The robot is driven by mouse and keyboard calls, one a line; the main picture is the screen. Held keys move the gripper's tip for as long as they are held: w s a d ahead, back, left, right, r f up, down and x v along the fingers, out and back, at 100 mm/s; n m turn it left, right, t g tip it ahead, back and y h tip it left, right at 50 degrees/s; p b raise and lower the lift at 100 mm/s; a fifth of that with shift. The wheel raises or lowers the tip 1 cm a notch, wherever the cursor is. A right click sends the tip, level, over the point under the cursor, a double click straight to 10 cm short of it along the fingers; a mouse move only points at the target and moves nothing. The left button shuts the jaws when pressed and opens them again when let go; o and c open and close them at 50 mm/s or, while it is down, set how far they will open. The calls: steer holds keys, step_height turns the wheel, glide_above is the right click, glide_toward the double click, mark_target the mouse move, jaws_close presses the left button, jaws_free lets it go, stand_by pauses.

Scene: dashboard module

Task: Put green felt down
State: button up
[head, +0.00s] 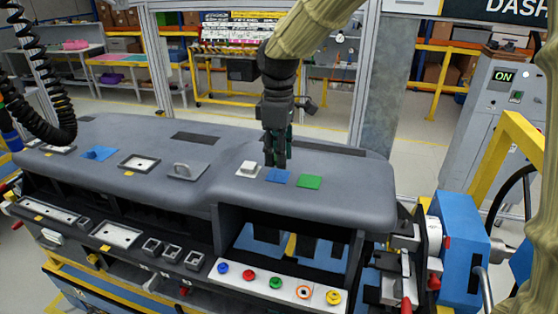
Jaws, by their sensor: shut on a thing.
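My gripper (275,164) points down over the right part of the grey dashboard module (350,195). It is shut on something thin. Dark green shows along the fingers, but it is too small to tell whether this is felt or part of the fingers. I cannot tell whether the fingertips touch the dashboard.
Coloured buttons (275,283) line the lower front panel. The dashboard's right end is clear.

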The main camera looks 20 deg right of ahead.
step_height(320, 180, down, 2)
steer(key=shift+f+p, duration=0.25)
steer(key=shift+p, duration=0.6)
steer(key=shift+f, duration=0.5)
steer(key=shift+s, duration=0.1)
steer(key=shift+f, duration=0.1)
steer(key=o, duration=0.7)
step_height(320, 180, up, 12)
steer(key=b, duration=0.4)
